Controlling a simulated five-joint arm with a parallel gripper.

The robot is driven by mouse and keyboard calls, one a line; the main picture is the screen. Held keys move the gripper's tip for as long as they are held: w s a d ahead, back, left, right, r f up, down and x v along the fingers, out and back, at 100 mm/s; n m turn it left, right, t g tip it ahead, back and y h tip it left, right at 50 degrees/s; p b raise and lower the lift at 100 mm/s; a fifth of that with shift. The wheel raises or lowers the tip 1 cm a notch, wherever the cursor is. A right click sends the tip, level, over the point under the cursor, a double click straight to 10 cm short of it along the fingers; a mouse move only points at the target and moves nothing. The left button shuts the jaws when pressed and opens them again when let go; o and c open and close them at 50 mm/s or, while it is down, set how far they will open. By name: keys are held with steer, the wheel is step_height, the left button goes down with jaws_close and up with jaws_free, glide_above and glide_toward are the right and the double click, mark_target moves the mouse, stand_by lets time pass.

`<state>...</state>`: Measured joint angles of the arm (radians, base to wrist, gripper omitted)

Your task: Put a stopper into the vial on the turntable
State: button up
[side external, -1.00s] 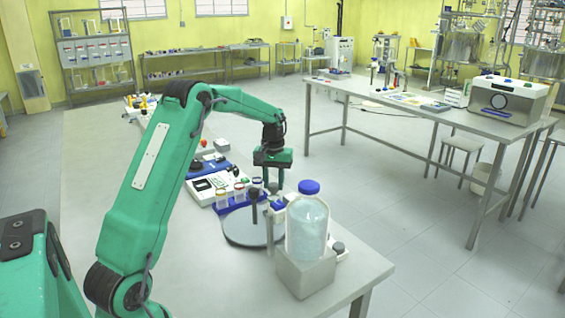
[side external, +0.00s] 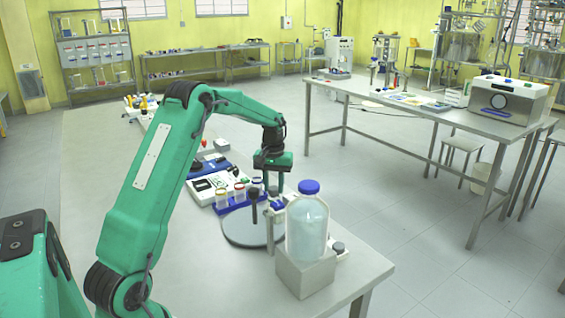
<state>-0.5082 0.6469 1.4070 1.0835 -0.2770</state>
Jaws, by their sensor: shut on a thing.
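My gripper (side external: 273,193) points down over the turntable's back right part. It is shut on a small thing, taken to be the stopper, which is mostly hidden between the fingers. The vial on the turntable is too small and too hidden behind the bottle and fingers to make out clearly. I cannot tell whether the stopper touches it.
A large clear bottle with a blue cap (side external: 308,228) stands on a grey block (side external: 304,275) just right of the turntable. A blue rack (side external: 232,207) with several capped vials is behind the turntable. A white instrument (side external: 203,190) lies left of it. The bench's front left is clear.

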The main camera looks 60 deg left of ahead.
steer(key=shift+f, duration=0.45)
stand_by(0.5)
steer(key=o, duration=1.3)
steer(key=shift+r, duration=3.45)
steer(key=shift+r, duration=0.1)
